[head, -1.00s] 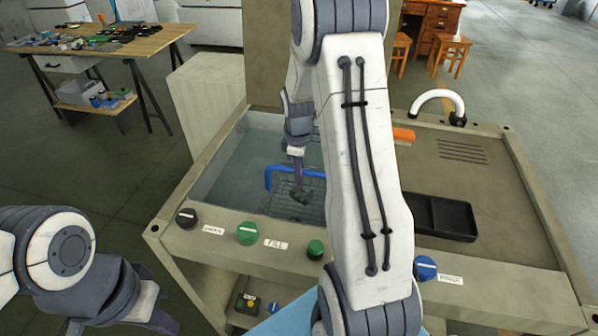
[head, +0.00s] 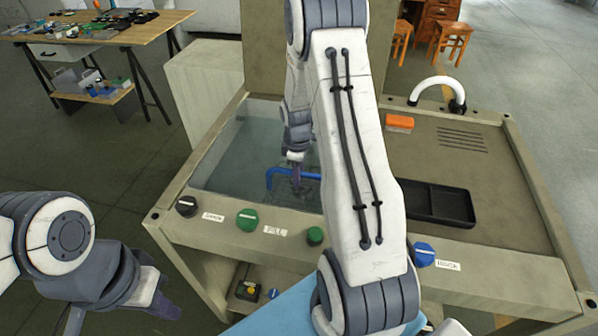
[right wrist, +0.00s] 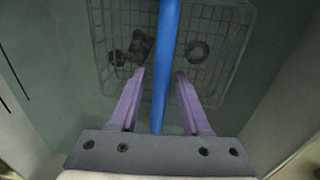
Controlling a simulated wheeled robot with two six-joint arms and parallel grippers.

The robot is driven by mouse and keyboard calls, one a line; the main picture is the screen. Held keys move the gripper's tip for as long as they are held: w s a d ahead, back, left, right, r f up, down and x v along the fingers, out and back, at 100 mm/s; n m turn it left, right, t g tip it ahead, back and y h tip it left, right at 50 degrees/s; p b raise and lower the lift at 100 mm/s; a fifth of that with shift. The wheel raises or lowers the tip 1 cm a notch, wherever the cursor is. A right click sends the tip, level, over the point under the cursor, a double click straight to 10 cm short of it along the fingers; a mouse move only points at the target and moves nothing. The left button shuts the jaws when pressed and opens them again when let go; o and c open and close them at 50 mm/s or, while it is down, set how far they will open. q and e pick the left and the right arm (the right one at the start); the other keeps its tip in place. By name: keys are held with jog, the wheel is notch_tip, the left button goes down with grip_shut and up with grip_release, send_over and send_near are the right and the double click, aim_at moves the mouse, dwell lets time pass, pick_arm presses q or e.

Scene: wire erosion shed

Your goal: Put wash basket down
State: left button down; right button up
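The wash basket (right wrist: 228,62) is a wire basket with a few dark parts in it, one ring-shaped. It sits low in the water of the tank (head: 228,150). Its blue handle (head: 282,173) stands up, partly hidden by my right arm in the head view. My right gripper (head: 296,174) points down at the handle. In the right wrist view its purple fingers (right wrist: 160,78) are apart, with the blue bar (right wrist: 165,45) between them and gaps on both sides. Whether the basket rests on the tank floor is unclear. My left gripper (head: 167,303) hangs empty left of the machine.
The machine's front panel carries a black knob (head: 186,206), green knobs (head: 247,219) and a blue knob (head: 424,254). Right of the tank are a black tray (head: 437,204), an orange block (head: 399,123) and a white curved pipe (head: 437,85). A cluttered workbench (head: 110,32) stands back left.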

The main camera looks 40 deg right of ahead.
jog(key=shift+r, duration=0.1)
notch_tip(320, 180, up, 12)
jog(key=shift+s+a, duration=0.3)
jog(key=shift+a, duration=0.15)
jog(key=s+a+r, duration=0.2)
jog(key=s+a, duration=0.1)
jog(key=a, duration=0.6)
jog(key=s+a+r, duration=0.2)
jog(key=a, duration=0.7)
jog(key=s+a+r+y, duration=0.1)
jog(key=s+a, duration=0.4)
jog(key=s, duration=0.4)
jog(key=s+a+r+m, duration=0.1)
jog(key=s+a, duration=0.5)
jog(key=s, duration=0.3)
jog(key=shift+s+g+y, duration=0.25)
jog(key=shift+g+y, duration=0.05)
jog(key=shift+y, duration=0.1)
